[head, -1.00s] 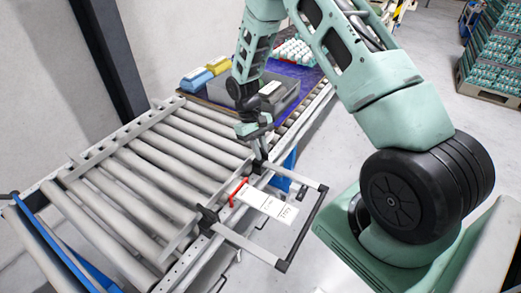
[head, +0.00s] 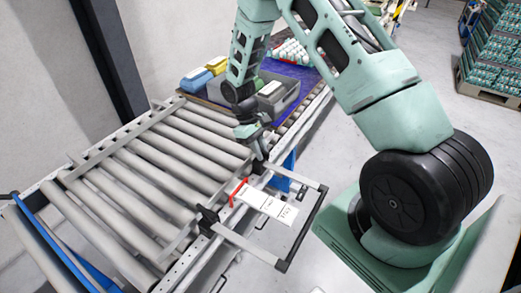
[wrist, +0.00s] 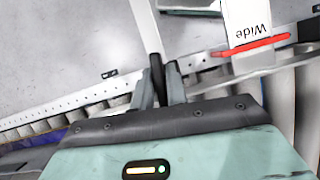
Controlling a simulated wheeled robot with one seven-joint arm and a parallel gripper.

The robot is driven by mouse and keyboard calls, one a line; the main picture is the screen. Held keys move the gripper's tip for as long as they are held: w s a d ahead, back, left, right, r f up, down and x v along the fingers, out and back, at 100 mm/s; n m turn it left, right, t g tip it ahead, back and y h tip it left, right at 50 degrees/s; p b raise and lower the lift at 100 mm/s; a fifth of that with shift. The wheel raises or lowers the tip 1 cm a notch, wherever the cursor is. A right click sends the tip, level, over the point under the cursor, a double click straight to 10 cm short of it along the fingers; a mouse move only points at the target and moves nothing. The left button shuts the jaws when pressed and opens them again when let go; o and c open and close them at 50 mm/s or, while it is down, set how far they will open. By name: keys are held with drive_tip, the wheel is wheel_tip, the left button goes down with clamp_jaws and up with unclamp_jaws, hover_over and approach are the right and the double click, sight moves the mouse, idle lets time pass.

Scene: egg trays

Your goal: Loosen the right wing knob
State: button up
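The right wing knob (wrist: 157,73) is a narrow dark piece between my two fingers in the wrist view. It sits at the far black clamp on the side rail of the roller conveyor (head: 205,155). My gripper (wrist: 159,75) points down at it, with a finger close against each side, and appears shut on it. My gripper also shows in the head view (head: 260,150), where the arm and fingers mostly hide the knob. A second black clamp (head: 208,218) sits nearer on the same rail. A U-shaped guide frame (head: 305,225) runs out from both clamps.
A white label plate (head: 268,204) marked "Wide" lies between the frame's rods, with a red marker (head: 237,193) at its inner end. Beyond my gripper stand a grey crate (head: 278,100) and coloured boxes.

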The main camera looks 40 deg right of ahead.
drive_tip(key=o, duration=0.4)
drive_tip(key=shift+w+r, duration=0.1)
drive_tip(key=shift+r, duration=0.05)
drive_tip(key=b+v, duration=0.2)
drive_tip(key=v, duration=1.5)
drive_tip(key=shift+r+b, duration=0.1)
drive_tip(key=shift+b, duration=0.2)
drive_tip(key=s+a+r+n+t, duration=0.1)
drive_tip(key=s+a+r, duration=0.1)
drive_tip(key=s+a, duration=0.45)
drive_tip(key=s+a+r+n+t, duration=0.15)
drive_tip(key=s+a, duration=0.25)
drive_tip(key=a, duration=0.6)
drive_tip(key=s+a, duration=0.2)
drive_tip(key=s, duration=0.4)
drive_tip(key=s+a+n+t+y, duration=0.1)
drive_tip(key=s+a, duration=0.1)
drive_tip(key=s, duration=0.5)
drive_tip(key=s+a+n+t, duration=0.1)
drive_tip(key=s+a, duration=0.1)
drive_tip(key=s, duration=0.5)
drive_tip(key=shift+s+a+r+n+y, duration=0.2)
drive_tip(key=shift+a+n+y, duration=0.1)
drive_tip(key=shift+y, duration=0.1)
